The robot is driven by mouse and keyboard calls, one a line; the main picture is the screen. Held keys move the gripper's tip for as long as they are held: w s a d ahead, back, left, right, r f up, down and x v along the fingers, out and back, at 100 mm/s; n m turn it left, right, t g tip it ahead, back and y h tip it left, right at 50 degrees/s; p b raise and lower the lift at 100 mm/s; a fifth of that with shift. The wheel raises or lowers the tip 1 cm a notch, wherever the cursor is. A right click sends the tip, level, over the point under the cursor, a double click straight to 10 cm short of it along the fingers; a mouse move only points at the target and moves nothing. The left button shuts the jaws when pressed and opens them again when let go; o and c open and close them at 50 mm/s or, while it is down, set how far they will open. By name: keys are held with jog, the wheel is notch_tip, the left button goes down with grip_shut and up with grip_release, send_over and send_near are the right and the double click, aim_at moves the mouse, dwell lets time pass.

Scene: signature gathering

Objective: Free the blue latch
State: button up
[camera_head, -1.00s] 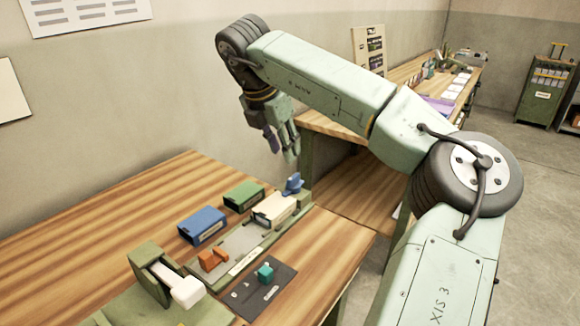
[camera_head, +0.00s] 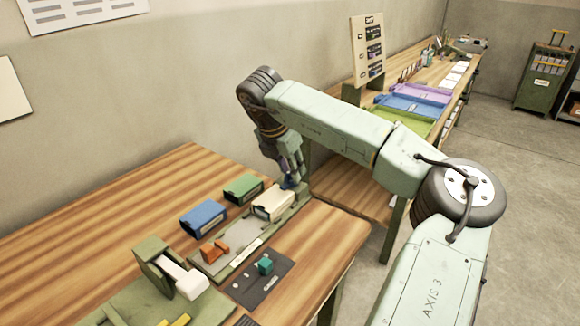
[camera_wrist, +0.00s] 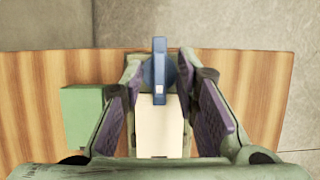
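The blue latch (camera_wrist: 160,72) stands upright at the end of a green fixture, just beyond the cream block (camera_wrist: 159,130). In the head view the latch (camera_head: 289,182) is mostly hidden by my gripper (camera_head: 288,178), which points down at it. In the wrist view my gripper (camera_wrist: 165,95) is open. Its two purple-padded fingers are on either side of the latch and cream block, with visible gaps. The cream block also shows in the head view (camera_head: 272,204), lying at the far end of the fixture.
A green box (camera_head: 243,187) and a blue box (camera_head: 203,216) stand left of the fixture. Orange pieces (camera_head: 214,250) sit on its near part. A dark card with a teal block (camera_head: 265,264) lies in front. The table's right edge is close to the latch.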

grip_shut()
